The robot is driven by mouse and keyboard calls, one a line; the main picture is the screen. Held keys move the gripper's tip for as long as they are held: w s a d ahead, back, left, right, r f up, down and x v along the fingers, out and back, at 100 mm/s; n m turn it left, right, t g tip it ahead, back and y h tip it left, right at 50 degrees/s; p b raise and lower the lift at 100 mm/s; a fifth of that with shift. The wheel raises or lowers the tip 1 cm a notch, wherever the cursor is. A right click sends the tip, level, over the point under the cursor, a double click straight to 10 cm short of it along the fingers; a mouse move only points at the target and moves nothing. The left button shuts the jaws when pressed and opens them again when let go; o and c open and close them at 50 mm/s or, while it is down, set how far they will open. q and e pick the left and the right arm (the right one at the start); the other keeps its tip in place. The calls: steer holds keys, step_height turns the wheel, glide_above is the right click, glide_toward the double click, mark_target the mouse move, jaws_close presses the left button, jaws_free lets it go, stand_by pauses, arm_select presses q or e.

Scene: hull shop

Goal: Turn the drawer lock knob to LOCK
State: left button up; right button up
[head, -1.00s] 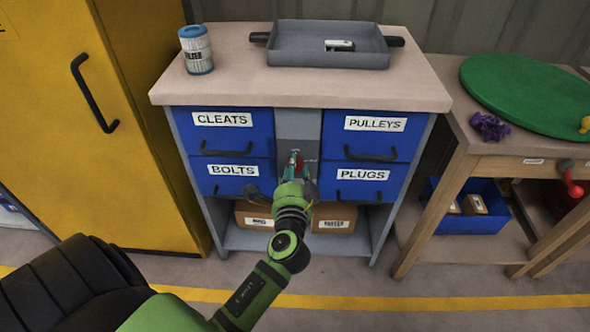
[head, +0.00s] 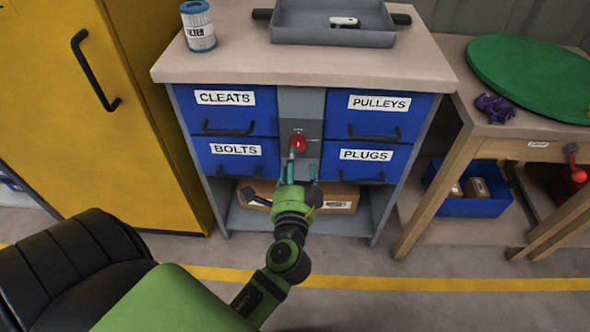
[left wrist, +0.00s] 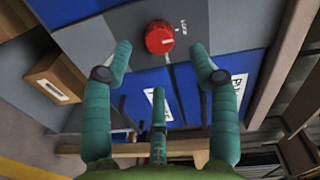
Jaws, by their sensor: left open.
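The red lock knob (head: 298,143) sits on the grey panel (head: 302,104) between the blue drawers. It shows in the left wrist view as a red round knob (left wrist: 160,38) with a pale mark on its face. A LOCK label (left wrist: 183,27) is printed on the panel beside it. My left gripper (head: 303,170) is open and empty, just below and in front of the knob. In the left wrist view its fingertips (left wrist: 161,47) stand apart on either side of the knob, with no contact visible. My right gripper is not in view.
Drawers CLEATS (head: 224,108), BOLTS (head: 237,162), PULLEYS (head: 378,116) and PLUGS (head: 365,166) flank the panel, with protruding handles. A cardboard box (head: 335,197) sits on the shelf below. A filter (head: 198,26) and grey tray (head: 332,35) stand on top. A yellow cabinet (head: 150,140) is left.

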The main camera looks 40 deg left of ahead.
arm_select(q)
steer(key=v, duration=0.5)
steer(key=shift+s+d, duration=0.25)
steer(key=shift+s, duration=0.1)
steer(key=shift+a, duration=0.1)
